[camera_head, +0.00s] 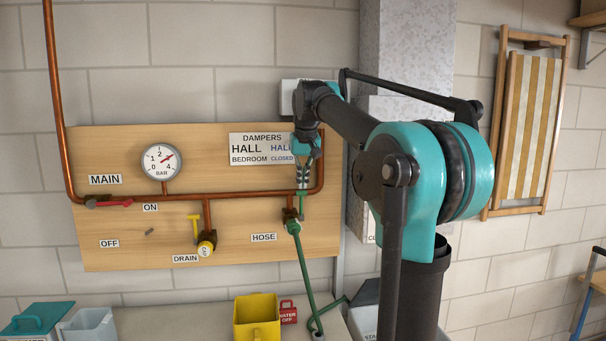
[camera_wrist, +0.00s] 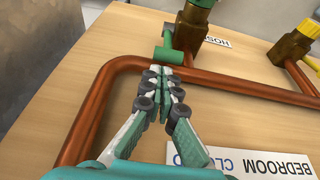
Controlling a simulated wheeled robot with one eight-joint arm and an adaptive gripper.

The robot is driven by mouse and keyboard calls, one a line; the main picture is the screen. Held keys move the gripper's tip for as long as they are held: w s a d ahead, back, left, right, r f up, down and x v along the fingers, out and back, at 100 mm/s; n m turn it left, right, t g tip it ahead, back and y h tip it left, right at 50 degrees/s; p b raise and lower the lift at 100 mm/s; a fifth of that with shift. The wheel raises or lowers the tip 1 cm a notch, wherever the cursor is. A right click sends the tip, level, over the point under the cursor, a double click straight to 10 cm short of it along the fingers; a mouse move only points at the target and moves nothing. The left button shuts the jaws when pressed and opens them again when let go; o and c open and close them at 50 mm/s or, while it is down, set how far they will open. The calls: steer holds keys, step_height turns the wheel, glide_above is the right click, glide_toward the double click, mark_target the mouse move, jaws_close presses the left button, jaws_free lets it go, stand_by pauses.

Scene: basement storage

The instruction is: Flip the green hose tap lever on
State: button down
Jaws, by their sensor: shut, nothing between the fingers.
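The green hose tap lever (camera_head: 301,200) stands upright beside the brass hose tap (camera_head: 288,214), above the HOSE label (camera_head: 264,237). In the wrist view, the lever (camera_wrist: 168,54) has a wide green end and a stem running up to the tap body (camera_wrist: 189,28). My gripper (camera_head: 303,186) reaches down from above. Its fingers are shut and empty. In the wrist view the fingertips (camera_wrist: 170,71) lie over the copper pipe, right at the lever's wide end. I cannot tell whether they touch it.
A copper pipe (camera_head: 250,194) runs across the wooden board (camera_head: 110,235). The yellow drain lever (camera_head: 195,229), red main lever (camera_head: 115,203) and pressure gauge (camera_head: 161,162) are to the left. A green hose (camera_head: 305,268) hangs below the tap. A yellow bin (camera_head: 256,318) stands below.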

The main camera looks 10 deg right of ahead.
mark_target(303, 192)
steer(key=shift+s, duration=0.1)
stand_by(0.4)
steer(key=shift+s+t, duration=0.25)
steer(key=shift+t, duration=0.05)
steer(key=shift+s+f+t, duration=0.1)
steer(key=shift+s+t, duration=0.2)
steer(key=shift+s, duration=0.05)
steer(key=shift+s+f+t, duration=0.25)
steer(key=shift+s+t, duration=0.65)
steer(key=shift+s, duration=0.15)
steer(key=s+f+t, duration=0.5)
steer(key=s+t, duration=0.1)
steer(key=t, duration=0.1)
steer(key=shift+s+f, duration=0.2)
steer(key=shift+s, duration=0.2)
steer(key=shift+r, duration=0.1)
stand_by(0.4)
